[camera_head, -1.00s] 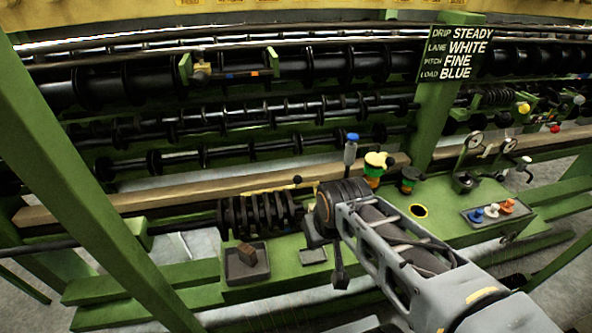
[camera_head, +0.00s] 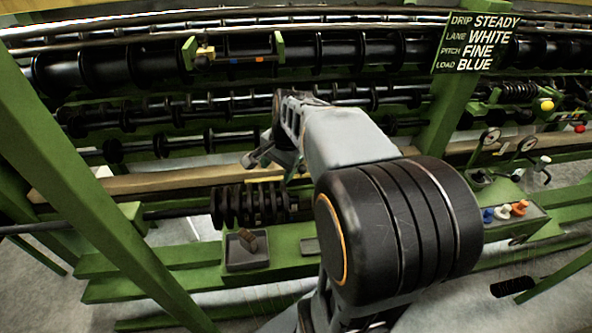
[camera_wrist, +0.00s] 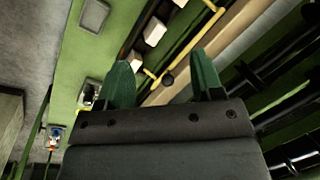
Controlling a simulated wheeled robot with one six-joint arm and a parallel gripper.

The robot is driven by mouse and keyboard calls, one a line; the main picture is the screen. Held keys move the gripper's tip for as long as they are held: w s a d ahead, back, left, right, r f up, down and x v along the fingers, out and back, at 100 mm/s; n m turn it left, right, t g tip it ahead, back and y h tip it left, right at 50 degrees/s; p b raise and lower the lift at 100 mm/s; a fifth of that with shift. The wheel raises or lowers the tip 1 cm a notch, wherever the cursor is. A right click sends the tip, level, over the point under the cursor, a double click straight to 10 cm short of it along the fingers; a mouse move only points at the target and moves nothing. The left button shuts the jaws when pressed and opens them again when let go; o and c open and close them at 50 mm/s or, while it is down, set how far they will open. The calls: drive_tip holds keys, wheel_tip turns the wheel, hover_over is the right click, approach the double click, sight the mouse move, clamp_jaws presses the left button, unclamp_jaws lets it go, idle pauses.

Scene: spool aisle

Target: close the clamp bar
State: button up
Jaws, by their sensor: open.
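In the wrist view, a thin yellow bar (camera_wrist: 187,44) runs slantwise beyond my fingers, beside several white blocks (camera_wrist: 155,32) in a dark channel. I take it for the clamp bar. A dark round knob (camera_wrist: 168,78) shows near its lower end, between my fingertips in the picture and apart from them. I cannot tell whether the bar is open or closed. My gripper (camera_wrist: 163,68) is open and empty, with two green fingers. In the head view my gripper (camera_head: 257,159) is above the wooden rail, and my arm hides the bar's area.
A coiled dark roller (camera_head: 250,205) and a tray (camera_head: 247,265) with a brown block (camera_head: 248,239) lie left of my arm. Rows of black spools (camera_head: 160,65) stand behind. A green post (camera_head: 452,115) with a sign (camera_head: 475,43) and plugs (camera_head: 503,211) are at right.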

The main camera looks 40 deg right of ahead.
drive_tip(key=w+d+m, duration=0.3)
drive_tip(key=d+m, duration=0.4)
drive_tip(key=d, duration=0.2)
drive_tip(key=m+y, duration=0.2)
drive_tip(key=m, duration=0.4)
approach(304, 166)
drive_tip(key=shift+t, duration=0.4)
drive_tip(key=x, duration=1)
drive_tip(key=shift+s+f, duration=0.35)
drive_tip(key=shift+w+a+f, duration=0.15)
drive_tip(key=shift+w+f, duration=0.05)
drive_tip(key=shift+f, duration=0.45)
drive_tip(key=shift+c, duration=0.2)
clamp_jaws()
